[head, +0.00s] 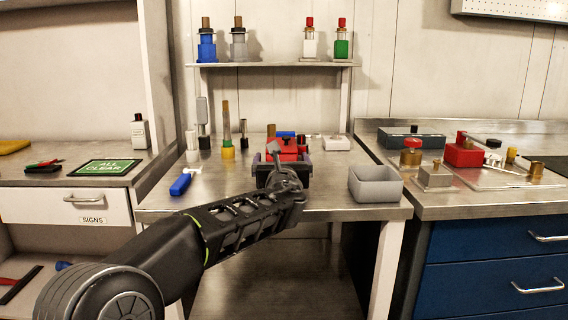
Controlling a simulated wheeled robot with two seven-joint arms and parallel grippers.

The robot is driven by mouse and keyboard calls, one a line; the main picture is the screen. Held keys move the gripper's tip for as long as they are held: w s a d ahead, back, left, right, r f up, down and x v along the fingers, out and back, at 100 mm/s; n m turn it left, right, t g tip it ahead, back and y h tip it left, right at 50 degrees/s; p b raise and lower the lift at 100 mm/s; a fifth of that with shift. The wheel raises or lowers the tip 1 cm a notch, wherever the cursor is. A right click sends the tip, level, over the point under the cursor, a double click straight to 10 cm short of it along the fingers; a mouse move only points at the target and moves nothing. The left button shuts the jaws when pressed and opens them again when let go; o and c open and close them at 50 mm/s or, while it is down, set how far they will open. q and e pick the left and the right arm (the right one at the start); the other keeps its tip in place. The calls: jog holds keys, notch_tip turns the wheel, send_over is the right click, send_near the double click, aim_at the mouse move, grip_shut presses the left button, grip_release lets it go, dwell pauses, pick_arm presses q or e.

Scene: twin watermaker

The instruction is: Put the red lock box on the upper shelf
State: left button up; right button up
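A red box-like thing (288,147), which looks like the red lock box, is at the back middle of the centre bench, partly hidden behind my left gripper (284,160). The gripper's dark fingers show on either side of the red thing. I cannot tell whether they touch it or whether it rests on the bench. The upper shelf (272,65) is above the bench. Two bottles stand at its left end and two at its right end, with a bare stretch between. My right gripper is not in view.
A grey open bin (375,184) stands at the bench's right front. A blue-handled tool (181,184) lies at the left. A yellow-green post (228,148) stands left of the gripper. Another red block (463,152) sits among fittings on the right counter (450,206).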

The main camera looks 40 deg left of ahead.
pick_arm(q)
jog(key=shift+c, duration=0.3)
grip_shut()
jog(key=shift+r, duration=0.1)
dwell(0.5)
